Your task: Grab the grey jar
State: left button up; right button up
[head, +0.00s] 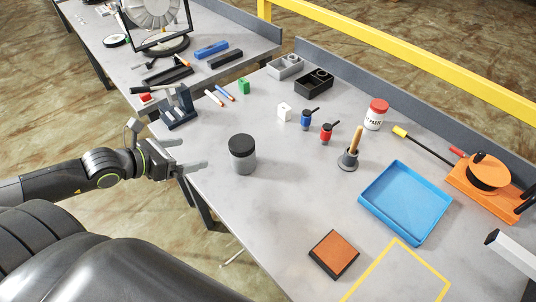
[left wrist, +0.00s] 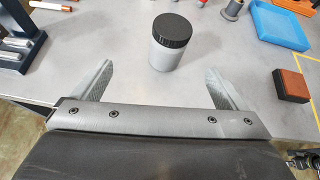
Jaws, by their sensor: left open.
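The grey jar (head: 243,160) with a black lid stands upright on the grey table, near its left edge in the head view. In the left wrist view the jar (left wrist: 166,54) stands ahead of the fingers, roughly midway between them and beyond their tips. My left gripper (head: 195,154) is open and empty, left of the jar and apart from it. Its two fingers also show in the left wrist view (left wrist: 160,76).
A dark holder (head: 177,110) stands behind the left gripper. The table (head: 220,195) around the jar is clear.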

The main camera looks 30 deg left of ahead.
pick_arm(q)
jog(key=d+m, duration=0.1)
jog(key=d, duration=0.1)
jog(key=b, duration=0.6)
send_near(236, 146)
jog(key=x, duration=0.6)
jog(key=shift+a+r, duration=0.1)
jog(key=shift+a, duration=0.05)
jog(key=shift+w+d+f, duration=0.25)
jog(key=shift+w+f, duration=0.15)
jog(key=shift+w, duration=0.2)
jog(key=shift+p+x, duration=0.7)
jog(key=shift+x, duration=1.85)
jog(key=shift+s+d+f, duration=0.1)
jog(key=shift+f, duration=0.05)
jog(key=c, duration=1.5)
pick_arm(e)
jog(key=f, duration=0.4)
jog(key=shift+w+d+f, duration=0.1)
jog(key=shift+d+f, duration=0.15)
